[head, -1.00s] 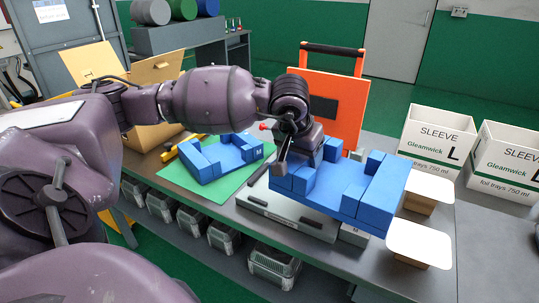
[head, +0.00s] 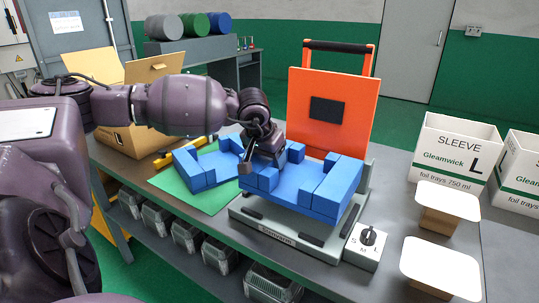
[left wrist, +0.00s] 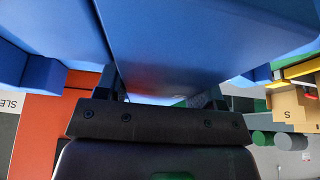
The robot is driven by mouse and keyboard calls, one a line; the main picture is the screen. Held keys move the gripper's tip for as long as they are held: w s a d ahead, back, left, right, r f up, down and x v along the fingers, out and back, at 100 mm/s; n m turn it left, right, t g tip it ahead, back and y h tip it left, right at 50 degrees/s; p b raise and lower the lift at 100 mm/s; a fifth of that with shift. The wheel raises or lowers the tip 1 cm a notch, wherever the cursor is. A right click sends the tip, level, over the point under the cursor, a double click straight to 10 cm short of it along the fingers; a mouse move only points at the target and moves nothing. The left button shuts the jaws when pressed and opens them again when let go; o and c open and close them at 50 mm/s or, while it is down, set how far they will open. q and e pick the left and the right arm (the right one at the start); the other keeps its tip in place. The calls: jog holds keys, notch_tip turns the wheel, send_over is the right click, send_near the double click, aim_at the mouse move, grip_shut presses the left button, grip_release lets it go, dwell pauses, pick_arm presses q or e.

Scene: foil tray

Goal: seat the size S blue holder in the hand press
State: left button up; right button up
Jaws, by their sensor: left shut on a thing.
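My left gripper (head: 250,168) is shut on a blue holder (head: 302,184) at its left end. The holder is over the grey base (head: 262,229) of the hand press, in front of its raised orange plate (head: 340,88). It looks close above the base; I cannot tell whether it touches. No size letter shows on it. In the left wrist view the holder (left wrist: 190,40) fills the upper middle, above the gripper (left wrist: 160,95). A second blue holder (head: 190,170) lies on the green mat (head: 205,198), partly behind my gripper. My right gripper is out of view.
A size dial (head: 367,236) with letters stands at the base's right front. White-topped blocks (head: 440,268) and white sleeve boxes (head: 455,160) stand to the right. An open cardboard box (head: 150,80) is behind my left arm. Grey bins (head: 190,232) sit under the table.

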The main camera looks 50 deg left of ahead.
pick_arm(q)
jog(key=shift+f, duration=1.3)
jog(key=shift+f+b, duration=0.35)
jog(key=shift+f, duration=1)
jog(key=o, duration=1.3)
jog(key=shift+o, duration=0.5)
jog(key=shift+f, duration=0.1)
